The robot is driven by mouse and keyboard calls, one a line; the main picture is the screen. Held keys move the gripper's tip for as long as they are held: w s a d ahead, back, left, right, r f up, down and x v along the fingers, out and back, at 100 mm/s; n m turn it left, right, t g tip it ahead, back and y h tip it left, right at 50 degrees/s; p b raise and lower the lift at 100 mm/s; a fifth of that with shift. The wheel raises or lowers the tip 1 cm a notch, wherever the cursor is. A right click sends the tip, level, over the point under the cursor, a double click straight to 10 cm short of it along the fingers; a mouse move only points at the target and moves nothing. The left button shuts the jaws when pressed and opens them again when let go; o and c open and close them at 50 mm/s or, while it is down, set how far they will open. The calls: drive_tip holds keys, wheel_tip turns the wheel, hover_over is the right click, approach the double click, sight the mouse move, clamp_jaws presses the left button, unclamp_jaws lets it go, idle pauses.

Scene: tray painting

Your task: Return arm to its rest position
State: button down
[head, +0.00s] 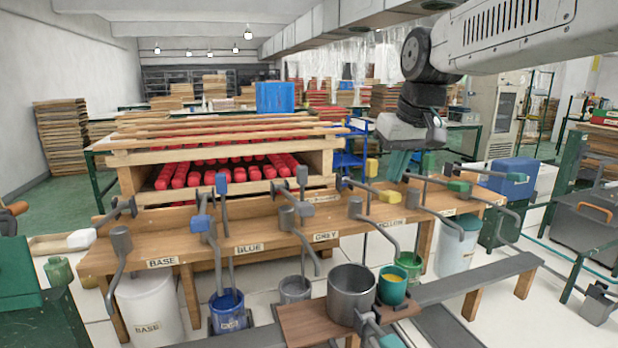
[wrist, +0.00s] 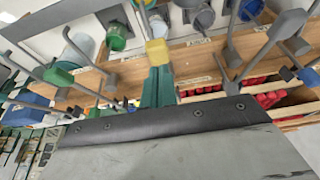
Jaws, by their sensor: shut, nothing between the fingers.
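My arm reaches in from the upper right of the head view. My gripper (head: 398,172) hangs above the right part of the wooden paint stand (head: 285,222), its green fingers pointing down. The fingers are together and empty. In the wrist view my gripper (wrist: 158,72) shows the green fingers side by side, with a yellow handle (wrist: 157,50) just beyond their tips. Whether the fingers touch that handle cannot be told. In the head view a yellow handle (head: 372,167) is left of the fingers, and a green handle (head: 458,186) is to the right.
Several grey levers and spouts stand along the stand, labelled Base, Blue and Grey. Below are a white bucket (head: 150,310), a blue bucket (head: 228,312) and a metal pot (head: 351,294) on a low bench. Open air lies above the stand.

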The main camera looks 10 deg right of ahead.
drive_tip(key=s+d+f+g, duration=0.1)
drive_tip(key=s+f, duration=0.3)
drive_tip(key=s, duration=0.5)
drive_tip(key=s+d+f+m, duration=0.1)
drive_tip(key=s+f, duration=0.4)
drive_tip(key=s, duration=0.5)
drive_tip(key=s+d+f+m+g, duration=0.1)
drive_tip(key=s+f, duration=0.3)
drive_tip(key=s, duration=0.5)
drive_tip(key=shift+s+f+g+h, duration=0.3)
drive_tip(key=shift+s+h, duration=0.05)
drive_tip(key=shift+h, duration=0.05)
drive_tip(key=w+a+r+n+t, duration=0.1)
drive_tip(key=w+r, duration=0.6)
drive_tip(key=w, duration=0.3)
drive_tip(key=w+a+r+t, duration=0.1)
drive_tip(key=w+r, duration=0.6)
drive_tip(key=w, duration=0.3)
drive_tip(key=w+a+r+n+t, duration=0.1)
drive_tip(key=w+r, duration=0.6)
drive_tip(key=w, duration=0.3)
drive_tip(key=shift+y, duration=0.4)
drive_tip(key=shift+a+f, duration=0.1)
drive_tip(key=shift+f, duration=3.4)
